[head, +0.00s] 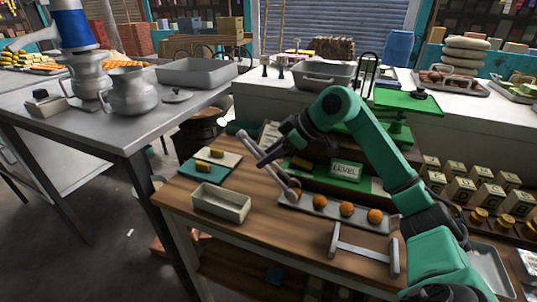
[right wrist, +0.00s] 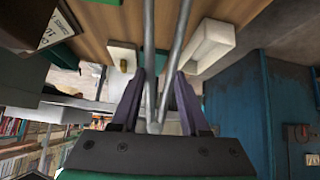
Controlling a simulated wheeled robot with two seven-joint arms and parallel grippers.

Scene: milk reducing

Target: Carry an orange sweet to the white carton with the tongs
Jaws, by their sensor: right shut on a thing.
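My right gripper (head: 272,150) is shut on the metal tongs (head: 256,150) above the wooden table, behind the tray. The tongs' lower ends reach the left end of a grey tray (head: 325,213). In the right wrist view the two tong arms (right wrist: 149,60) run between my fingers (right wrist: 155,115) and leave the top edge, so their tips are hidden there. Several orange sweets (head: 347,208) sit in a row on the tray. I cannot tell whether the tongs touch one. The open white carton (head: 222,203) stands left of the tray; it also shows in the right wrist view (right wrist: 210,45). It looks empty.
A metal H-shaped tool (head: 365,250) lies at the table's front right. Bare wood lies between carton and tray.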

